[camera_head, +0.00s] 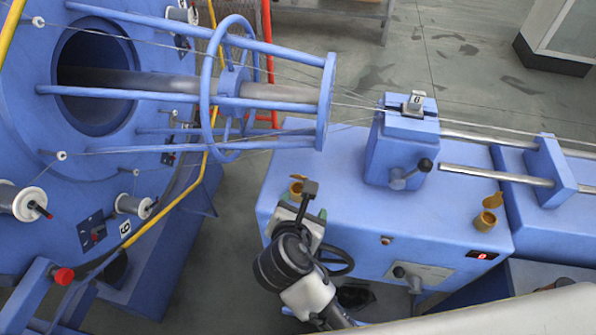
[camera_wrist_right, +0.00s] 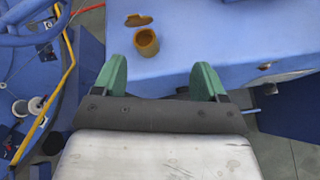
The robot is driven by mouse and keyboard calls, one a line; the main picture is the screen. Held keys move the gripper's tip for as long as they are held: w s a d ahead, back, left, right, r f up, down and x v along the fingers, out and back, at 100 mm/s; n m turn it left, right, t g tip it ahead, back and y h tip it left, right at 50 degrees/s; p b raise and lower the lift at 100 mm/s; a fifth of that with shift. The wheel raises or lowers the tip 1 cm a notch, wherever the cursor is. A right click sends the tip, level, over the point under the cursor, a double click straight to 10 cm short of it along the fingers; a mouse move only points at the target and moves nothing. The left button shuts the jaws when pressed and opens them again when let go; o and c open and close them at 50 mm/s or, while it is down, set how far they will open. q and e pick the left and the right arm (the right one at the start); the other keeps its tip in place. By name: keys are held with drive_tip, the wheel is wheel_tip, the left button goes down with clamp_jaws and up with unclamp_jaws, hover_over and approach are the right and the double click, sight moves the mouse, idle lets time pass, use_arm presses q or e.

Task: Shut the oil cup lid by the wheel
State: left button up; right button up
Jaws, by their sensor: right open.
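The oil cup (camera_head: 296,189) by the wheel is a small ochre cup at the left end of the blue machine bed. In the right wrist view the cup (camera_wrist_right: 147,43) shows its open mouth, with its lid (camera_wrist_right: 138,20) swung back off it, open. The black handwheel (camera_head: 338,262) is on the bed's front side, partly behind my right arm. My right gripper (camera_head: 303,208) is just in front of the cup. In the wrist view its green fingers (camera_wrist_right: 161,80) are spread, with nothing between them and the cup beyond. My left gripper is not in view.
A second ochre oil cup (camera_head: 486,219) with a raised lid stands at the bed's right end. A blue block with a black-knobbed lever (camera_head: 411,176) stands behind. The blue cage (camera_head: 232,85) and thin wires are at left. The bed top between the cups is clear.

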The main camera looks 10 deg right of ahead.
sight(298, 176)
drive_tip(key=w+n, duration=0.1)
drive_tip(key=w, duration=0.2)
drive_tip(key=w+f+n+t, duration=0.1)
drive_tip(key=w, duration=0.3)
drive_tip(key=w+f+n, duration=0.1)
drive_tip(key=w, duration=0.2)
drive_tip(key=shift+w+d+n+t, duration=0.25)
drive_tip(key=shift+w+n+t, duration=0.05)
drive_tip(key=shift+w, duration=0.05)
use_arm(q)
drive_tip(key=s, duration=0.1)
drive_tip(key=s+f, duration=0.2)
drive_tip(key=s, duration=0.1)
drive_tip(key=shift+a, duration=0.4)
use_arm(e)
drive_tip(key=shift+f, duration=0.1)
drive_tip(key=c, duration=0.9)
